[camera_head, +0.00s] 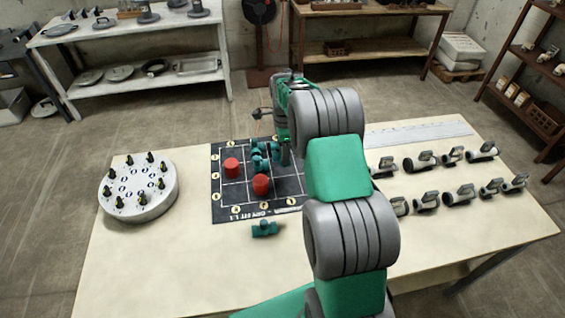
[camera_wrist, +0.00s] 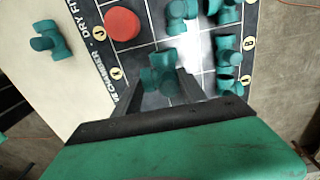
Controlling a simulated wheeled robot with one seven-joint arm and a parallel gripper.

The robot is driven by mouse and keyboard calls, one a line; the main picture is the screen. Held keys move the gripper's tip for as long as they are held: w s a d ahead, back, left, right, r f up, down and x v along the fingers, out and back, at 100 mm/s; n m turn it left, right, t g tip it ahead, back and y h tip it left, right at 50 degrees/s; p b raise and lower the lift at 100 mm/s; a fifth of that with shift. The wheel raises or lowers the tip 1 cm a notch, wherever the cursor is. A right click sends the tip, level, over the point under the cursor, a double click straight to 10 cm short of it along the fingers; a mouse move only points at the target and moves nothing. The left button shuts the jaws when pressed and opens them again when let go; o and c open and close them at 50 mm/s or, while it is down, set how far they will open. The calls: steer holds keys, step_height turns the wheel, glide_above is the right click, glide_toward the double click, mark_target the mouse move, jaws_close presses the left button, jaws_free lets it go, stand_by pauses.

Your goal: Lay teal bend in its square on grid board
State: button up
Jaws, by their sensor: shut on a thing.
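My gripper (camera_wrist: 163,82) is shut on a teal bend (camera_wrist: 159,70), which shows between the two dark fingers in the wrist view. The fingers hide part of its shape. It is over the black grid board (camera_head: 221,200), and I cannot tell whether it touches the board. In the head view my arm hides the right part of the board and most of the gripper. Other teal pipe pieces (camera_wrist: 228,48) lie on the board along one side, with another teal piece (camera_wrist: 178,12) near the red cylinder.
Two red cylinders (camera_head: 232,168) (camera_head: 261,185) stand on the board. A loose teal piece (camera_head: 264,229) lies on the table in front of it. A round grey holder with black pegs (camera_head: 139,190) stands left. Several grey pipe fittings (camera_head: 458,196) stand right. The front left table is clear.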

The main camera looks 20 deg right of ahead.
steer(key=w+f, duration=0.1)
steer(key=f, duration=0.1)
steer(key=w+d+f+b, duration=0.1)
steer(key=w+f, duration=0.1)
steer(key=shift+d+f+b, duration=0.15)
steer(key=shift+f+b, duration=0.15)
steer(key=f, duration=0.1)
steer(key=f+b, duration=0.1)
steer(key=f, duration=0.1)
steer(key=shift+w+f, duration=0.2)
steer(key=shift+w, duration=0.05)
steer(key=shift+s, duration=0.1)
steer(key=shift+f+b, duration=0.2)
steer(key=shift+b, duration=0.2)
steer(key=o, duration=1.4)
steer(key=shift+r, duration=0.1)
steer(key=shift+c, duration=0.2)
